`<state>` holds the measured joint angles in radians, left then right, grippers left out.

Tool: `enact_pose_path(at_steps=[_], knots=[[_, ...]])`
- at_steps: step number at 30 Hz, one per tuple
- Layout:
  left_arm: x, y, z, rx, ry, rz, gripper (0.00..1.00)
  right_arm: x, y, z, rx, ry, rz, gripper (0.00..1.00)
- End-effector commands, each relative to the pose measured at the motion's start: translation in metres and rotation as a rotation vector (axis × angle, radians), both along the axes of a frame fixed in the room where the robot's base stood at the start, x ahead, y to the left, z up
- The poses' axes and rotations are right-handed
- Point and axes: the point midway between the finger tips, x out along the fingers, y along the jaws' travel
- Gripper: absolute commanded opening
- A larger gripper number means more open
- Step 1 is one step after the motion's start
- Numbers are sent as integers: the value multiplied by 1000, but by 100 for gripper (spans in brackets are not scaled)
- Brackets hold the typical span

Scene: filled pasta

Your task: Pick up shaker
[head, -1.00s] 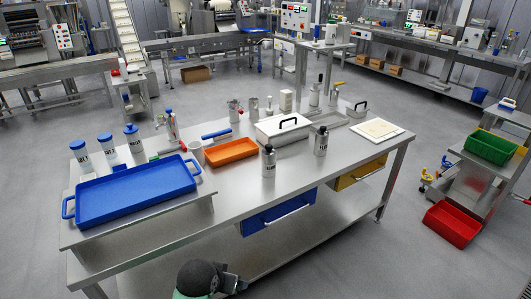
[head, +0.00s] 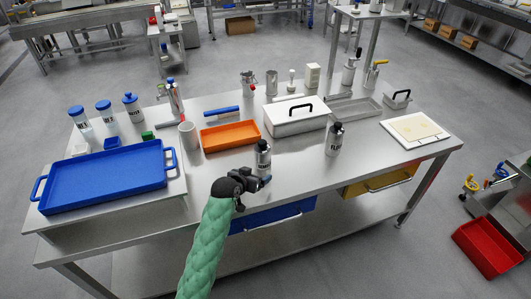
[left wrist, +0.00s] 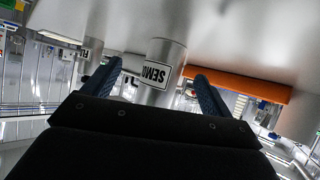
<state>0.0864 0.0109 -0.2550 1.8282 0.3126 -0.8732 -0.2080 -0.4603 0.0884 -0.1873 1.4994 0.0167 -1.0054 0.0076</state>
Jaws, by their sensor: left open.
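Two silver shakers with dark tops and printed labels stand upright near the table's front edge. The left shaker (head: 264,156) is just beyond my left gripper (head: 263,182); the other shaker (head: 335,141) is farther right. In the left wrist view, which looks upside down, a shaker labelled "SEMO..." (left wrist: 160,72) shows between the spread fingers of my left gripper (left wrist: 157,82). The fingers are open with nothing gripped, and I cannot tell whether they touch it. My right gripper is out of view.
A white board (head: 415,128) lies at right. Bare tabletop surrounds the shakers.

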Motion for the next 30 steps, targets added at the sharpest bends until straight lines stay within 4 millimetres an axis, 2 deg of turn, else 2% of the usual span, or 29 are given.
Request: enact_pose_path(at_steps=[3, 11, 23, 30], knots=[[6, 0, 6, -11, -62, 1, 85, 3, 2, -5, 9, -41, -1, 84], [15, 0, 23, -8, -172, 2, 85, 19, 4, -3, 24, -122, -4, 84], [39, -13, 13, 2, -174, -2, 85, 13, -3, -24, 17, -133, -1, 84], [55, -21, 8, 2, -173, -3, 85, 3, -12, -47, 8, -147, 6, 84]])
